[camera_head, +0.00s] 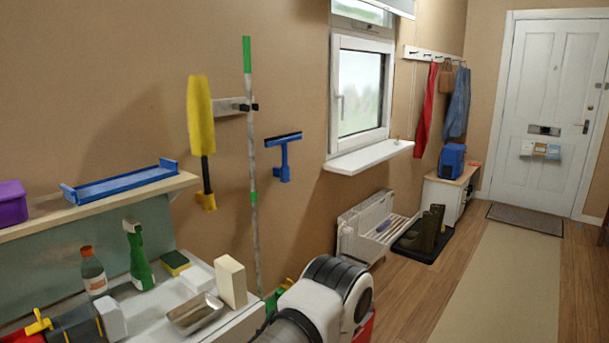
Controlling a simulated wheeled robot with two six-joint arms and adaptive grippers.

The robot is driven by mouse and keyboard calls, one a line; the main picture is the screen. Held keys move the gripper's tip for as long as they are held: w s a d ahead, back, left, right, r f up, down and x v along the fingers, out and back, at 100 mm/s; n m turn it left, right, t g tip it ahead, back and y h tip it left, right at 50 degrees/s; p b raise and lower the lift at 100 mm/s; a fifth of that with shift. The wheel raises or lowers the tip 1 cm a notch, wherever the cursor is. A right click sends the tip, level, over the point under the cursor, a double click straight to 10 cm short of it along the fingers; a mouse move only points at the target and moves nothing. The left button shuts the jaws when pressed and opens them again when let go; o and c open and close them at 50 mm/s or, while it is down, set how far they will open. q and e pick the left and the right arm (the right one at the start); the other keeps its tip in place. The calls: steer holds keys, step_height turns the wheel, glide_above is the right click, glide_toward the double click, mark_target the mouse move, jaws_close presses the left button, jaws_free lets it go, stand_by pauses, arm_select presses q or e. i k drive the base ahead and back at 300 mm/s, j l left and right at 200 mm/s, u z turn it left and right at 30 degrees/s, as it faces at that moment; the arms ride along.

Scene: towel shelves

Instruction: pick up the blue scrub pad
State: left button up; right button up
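I cannot make out a blue scrub pad in the head view. A sponge (174,262) with a yellow body and a dark green top lies on the white counter at the lower left. A white and black arm link (325,300), mine, fills the bottom middle of the view. Neither of my grippers' fingertips shows.
A shelf (40,226) above bears a blue tray (120,185) and a purple box (12,203). The right floor is open.

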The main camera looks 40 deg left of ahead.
mark_target(82, 195)
steer(key=i+u, duration=0.25)
steer(key=u, duration=0.2)
steer(key=i+l+u, duration=0.1)
steer(key=u, duration=0.3)
steer(key=i+l+u, duration=0.2)
steer(key=u, duration=0.25)
steer(key=i+l+u, duration=0.25)
steer(key=u, duration=0.15)
steer(key=i+l+u, duration=0.15)
steer(key=l+u, duration=0.15)
steer(key=u, duration=0.15)
steer(key=l+u, duration=0.4)
steer(key=i+j, duration=0.05)
steer(key=j, duration=0.05)
